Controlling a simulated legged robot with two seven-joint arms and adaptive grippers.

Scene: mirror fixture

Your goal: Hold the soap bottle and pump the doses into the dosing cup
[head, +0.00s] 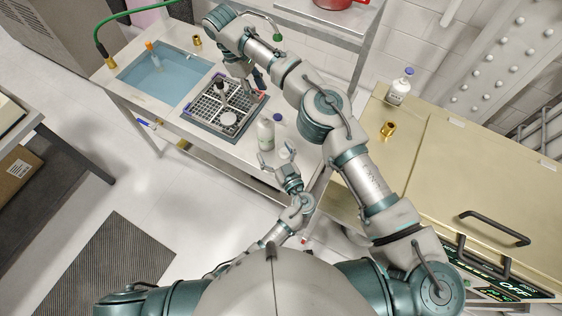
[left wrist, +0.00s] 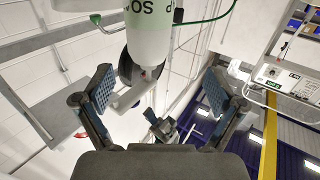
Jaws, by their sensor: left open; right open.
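The soap bottle (head: 265,134) is pale green and white and stands near the front edge of the sink counter. My left gripper (head: 278,158) is open just in front of it, on the near side. In the left wrist view, the bottle (left wrist: 150,32) with its printed letters shows large beyond and above the open fingers (left wrist: 158,95), not clasped. My right gripper (head: 254,86) is open above the grid rack, with its fingers partly hidden by the arm. A small white round item (head: 228,118), perhaps the dosing cup, sits at the rack's near part.
The grid rack (head: 197,125) also holds a dark-topped item (head: 220,87). A water-filled sink (head: 150,88) lies left of it. A white bottle (head: 400,90) and a brass fitting (head: 388,129) stand on the right bench. My right arm crosses above the counter.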

